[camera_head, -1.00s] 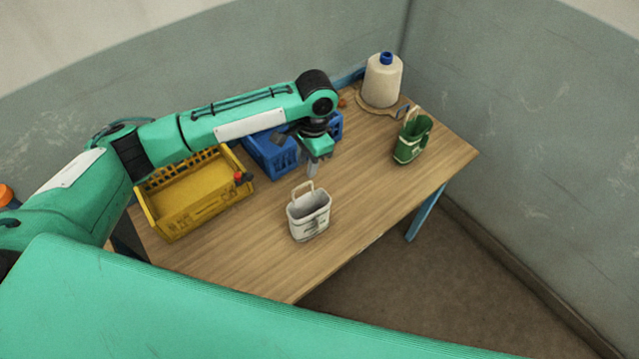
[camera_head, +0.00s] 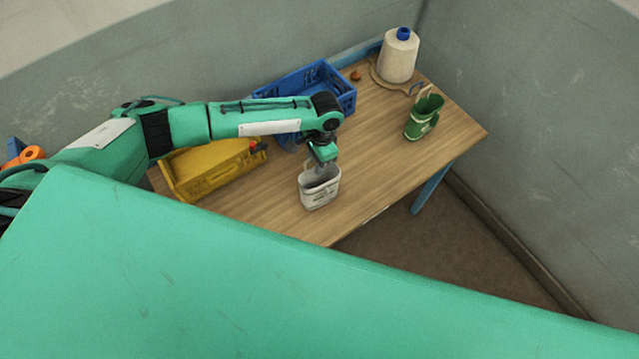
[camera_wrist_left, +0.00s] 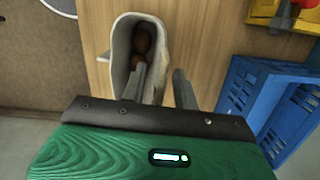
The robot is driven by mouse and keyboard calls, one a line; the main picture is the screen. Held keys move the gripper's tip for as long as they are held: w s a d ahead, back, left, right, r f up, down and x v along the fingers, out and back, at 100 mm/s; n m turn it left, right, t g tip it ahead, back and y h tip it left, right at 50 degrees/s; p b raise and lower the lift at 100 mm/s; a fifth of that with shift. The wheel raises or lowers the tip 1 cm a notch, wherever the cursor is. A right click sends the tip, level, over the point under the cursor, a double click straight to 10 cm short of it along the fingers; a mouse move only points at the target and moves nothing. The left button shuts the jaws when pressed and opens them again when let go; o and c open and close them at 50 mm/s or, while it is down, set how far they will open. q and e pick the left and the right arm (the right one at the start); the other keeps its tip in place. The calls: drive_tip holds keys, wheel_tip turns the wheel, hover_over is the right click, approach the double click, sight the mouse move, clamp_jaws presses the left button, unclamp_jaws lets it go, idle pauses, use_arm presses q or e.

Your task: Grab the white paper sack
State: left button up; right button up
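The white paper sack (camera_head: 320,192) stands upright on the wooden table, near its front edge. My left gripper (camera_head: 322,166) is directly above it, pointing down at its open top. In the left wrist view the sack (camera_wrist_left: 163,50) is open towards me, with brown round items inside. There the left gripper (camera_wrist_left: 160,74) is open, with one finger inside the mouth and the other outside, the sack's wall between them. The fingers look apart from each other. The sack's handle is mostly hidden in the head view. My right gripper is not in view.
A yellow crate (camera_head: 205,170) and a blue crate (camera_head: 335,85) stand left of and behind the sack. A green sack (camera_head: 420,122) and a large cream thread cone (camera_head: 398,58) with a blue top stand to the right and back. The table (camera_head: 385,165) right of the sack is clear.

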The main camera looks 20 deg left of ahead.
use_arm(q)
wheel_tip(320, 180, down, 2)
drive_tip(key=shift+s+a+f+p, duration=0.15)
drive_tip(key=shift+p, duration=0.15)
drive_tip(key=shift+f, duration=0.1)
drive_tip(key=shift+c, duration=0.7)
clamp_jaws()
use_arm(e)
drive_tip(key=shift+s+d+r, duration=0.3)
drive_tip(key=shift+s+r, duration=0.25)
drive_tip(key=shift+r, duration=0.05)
